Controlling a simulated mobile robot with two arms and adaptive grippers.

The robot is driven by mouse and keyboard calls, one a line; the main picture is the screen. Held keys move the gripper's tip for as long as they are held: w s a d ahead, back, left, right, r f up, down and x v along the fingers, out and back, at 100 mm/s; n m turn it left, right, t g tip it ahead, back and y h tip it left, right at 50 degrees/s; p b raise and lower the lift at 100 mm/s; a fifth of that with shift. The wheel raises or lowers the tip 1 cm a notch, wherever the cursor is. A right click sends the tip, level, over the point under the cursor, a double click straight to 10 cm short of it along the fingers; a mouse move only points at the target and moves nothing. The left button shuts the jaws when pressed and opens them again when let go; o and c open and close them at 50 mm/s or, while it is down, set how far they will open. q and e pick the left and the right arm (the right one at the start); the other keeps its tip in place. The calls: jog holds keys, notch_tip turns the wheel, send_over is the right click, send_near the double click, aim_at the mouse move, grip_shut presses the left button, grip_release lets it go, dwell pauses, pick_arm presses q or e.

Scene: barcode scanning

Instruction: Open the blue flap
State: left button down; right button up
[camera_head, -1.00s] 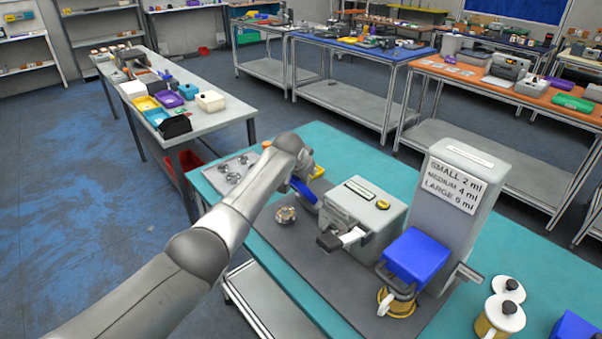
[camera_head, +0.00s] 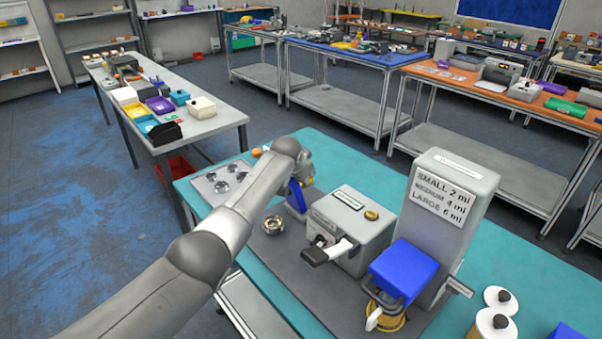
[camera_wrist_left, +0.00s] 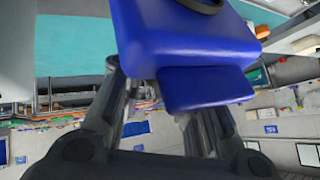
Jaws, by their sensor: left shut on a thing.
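A blue device (camera_head: 295,198) stands on the grey mat, partly hidden behind my left arm. In the left wrist view its blue body (camera_wrist_left: 180,35) fills the top, and a smaller blue flap (camera_wrist_left: 205,90) sticks out below it. My left gripper (camera_wrist_left: 158,95) has its fingers on either side near the flap's edge and is shut on it; the exact contact is partly hidden. In the head view the left gripper (camera_head: 304,180) is mostly hidden by my own wrist. My right gripper does not show.
A blue-topped unit (camera_head: 403,270) and a tall grey dispenser (camera_head: 455,205) stand further right. A small metal cup (camera_head: 272,225) and a metal plate (camera_head: 222,182) are near the arm.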

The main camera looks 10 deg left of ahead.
pick_arm(q)
jog(key=shift+s+d+f, duration=0.25)
jog(key=shift+d+f, duration=0.1)
jog(key=shift+f, duration=0.35)
jog(key=c, duration=1.4)
grip_release()
jog(key=shift+o, duration=1.3)
jog(key=shift+w+d+f, duration=0.1)
jog(key=shift+w+f, duration=0.05)
jog(key=shift+w, duration=0.05)
jog(key=shift+w+a+r, duration=0.15)
jog(key=shift+a+r, duration=0.05)
jog(key=shift+r, duration=0.15)
jog(key=v, duration=1.2)
